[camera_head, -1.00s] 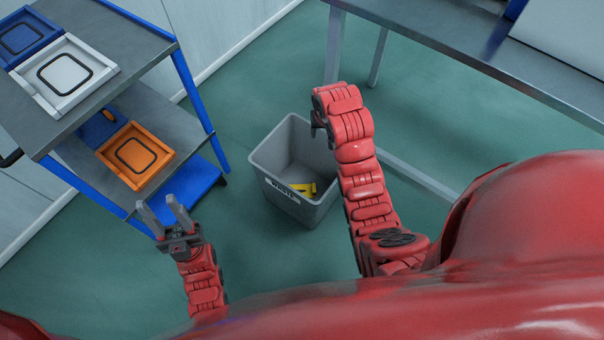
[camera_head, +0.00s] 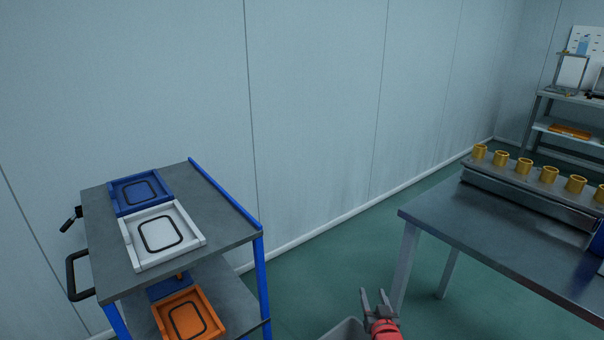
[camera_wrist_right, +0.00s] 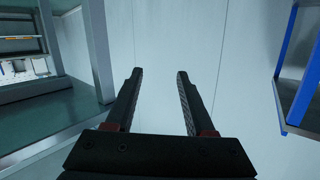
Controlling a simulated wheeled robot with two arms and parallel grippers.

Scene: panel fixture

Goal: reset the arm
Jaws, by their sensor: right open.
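My right gripper (camera_head: 377,300) shows at the bottom of the head view, with a red wrist below it. Its two fingers point up and stand apart, with nothing between them. In the right wrist view the same gripper (camera_wrist_right: 157,85) has its fingers spread, with only the pale wall beyond them. My left arm and gripper are out of the head view.
A cart (camera_head: 230,228) at left bears a blue tray (camera_head: 118,195) and a white tray (camera_head: 133,240), with an orange tray (camera_head: 190,305) below. A metal table (camera_head: 480,228) with several gold cylinders stands at right.

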